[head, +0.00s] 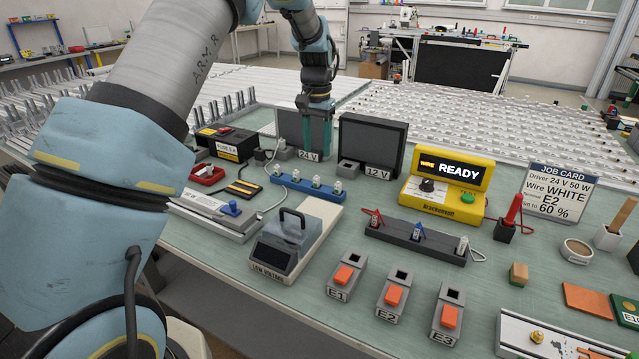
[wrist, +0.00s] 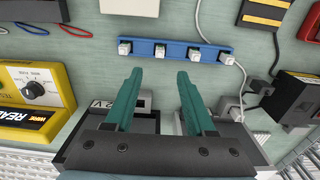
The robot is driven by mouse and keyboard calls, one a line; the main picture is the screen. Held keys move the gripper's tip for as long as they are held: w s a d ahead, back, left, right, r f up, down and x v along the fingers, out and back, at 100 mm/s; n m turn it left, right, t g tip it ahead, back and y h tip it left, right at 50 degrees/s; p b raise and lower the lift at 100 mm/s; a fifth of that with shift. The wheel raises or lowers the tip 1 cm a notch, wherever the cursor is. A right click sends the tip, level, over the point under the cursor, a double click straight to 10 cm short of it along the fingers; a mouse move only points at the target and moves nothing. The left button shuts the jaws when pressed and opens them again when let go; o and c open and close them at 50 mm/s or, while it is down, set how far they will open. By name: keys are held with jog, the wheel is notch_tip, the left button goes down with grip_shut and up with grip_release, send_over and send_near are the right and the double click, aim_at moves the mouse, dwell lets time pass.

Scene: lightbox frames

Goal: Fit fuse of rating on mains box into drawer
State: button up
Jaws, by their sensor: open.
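The black mains box (head: 226,142) with yellow bands stands at the back left. Its front label seems to begin with "FUSE", but the rating is too small to read surely. Its black body also shows at the right of the wrist view (wrist: 296,97). A red tray (head: 207,174) with a dark inside lies in front of it; I cannot tell whether it is the fuse drawer. No fuse can be made out clearly. My gripper (head: 317,150) points down by the 24 V driver, behind the blue rail. In the wrist view its teal fingers (wrist: 160,75) are apart with nothing between them.
The blue rail (head: 306,188) carries several white connectors. The 24 V (head: 290,128) and 12 V (head: 374,142) drivers stand close to my gripper. A grey low-voltage unit (head: 290,240) and a yellow tester (head: 446,188) stand nearer the front. White cable runs beside the mains box.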

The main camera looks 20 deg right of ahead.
aim_at(316, 176)
notch_tip(316, 176, down, 3)
jog(key=shift+p, duration=0.35)
jog(key=shift+s+a+f+p, duration=0.1)
jog(key=shift+f+p, duration=0.65)
jog(key=shift+f, duration=0.6)
jog(key=shift+s+a+f+p, duration=0.1)
jog(key=shift+f+p, duration=0.65)
jog(key=shift+f, duration=0.6)
jog(key=shift+c, duration=0.2)
grip_shut()
